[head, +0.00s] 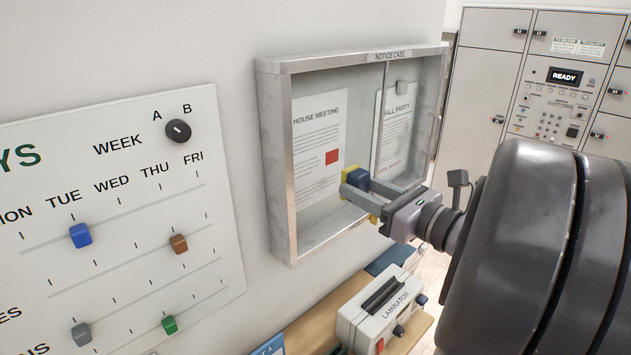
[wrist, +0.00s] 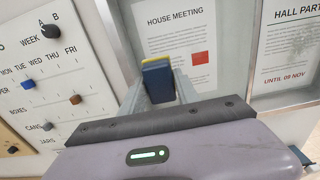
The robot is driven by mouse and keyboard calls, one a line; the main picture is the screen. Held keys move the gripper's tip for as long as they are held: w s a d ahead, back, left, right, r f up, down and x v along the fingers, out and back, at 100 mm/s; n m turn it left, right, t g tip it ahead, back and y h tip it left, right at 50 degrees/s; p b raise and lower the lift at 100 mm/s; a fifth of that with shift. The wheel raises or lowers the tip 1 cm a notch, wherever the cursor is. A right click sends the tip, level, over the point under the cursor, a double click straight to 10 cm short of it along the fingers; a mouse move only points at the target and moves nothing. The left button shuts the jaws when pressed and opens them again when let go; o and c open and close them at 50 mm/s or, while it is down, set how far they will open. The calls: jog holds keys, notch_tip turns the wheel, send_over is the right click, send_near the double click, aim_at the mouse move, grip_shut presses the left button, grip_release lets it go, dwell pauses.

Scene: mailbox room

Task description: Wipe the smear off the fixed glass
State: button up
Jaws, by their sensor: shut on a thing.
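The notice case (head: 278,160) hangs on the wall with a metal frame. Its left glass pane (head: 310,215) covers a "HOUSE MEETING" sheet (head: 318,150), also in the wrist view (wrist: 182,55). The right pane covers a "HALL PARTY" sheet (head: 393,130). My gripper (head: 360,188) is shut on a dark blue block with a yellow face (head: 356,175), also seen in the wrist view (wrist: 158,82). The yellow face points toward the left pane, low beside the sheet. I cannot tell whether it touches the glass.
A wall planner (head: 120,240) with coloured sliders and a knob (head: 178,130) is left of the case. A laminator (head: 380,312) stands on a wooden shelf below. Grey cabinets with a "READY" panel (head: 563,77) stand at the right.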

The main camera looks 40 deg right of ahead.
jog(key=p, duration=0.2)
send_near(315, 186)
jog(key=s, duration=0.2)
jog(key=shift+w+a+p, duration=0.1)
jog(key=shift+w+p, duration=0.15)
jog(key=shift+w, duration=1.3)
jog(key=shift+w+a+p, duration=0.15)
jog(key=shift+w+p, duration=0.05)
jog(key=shift+w, duration=1.4)
jog(key=shift+w, duration=1)
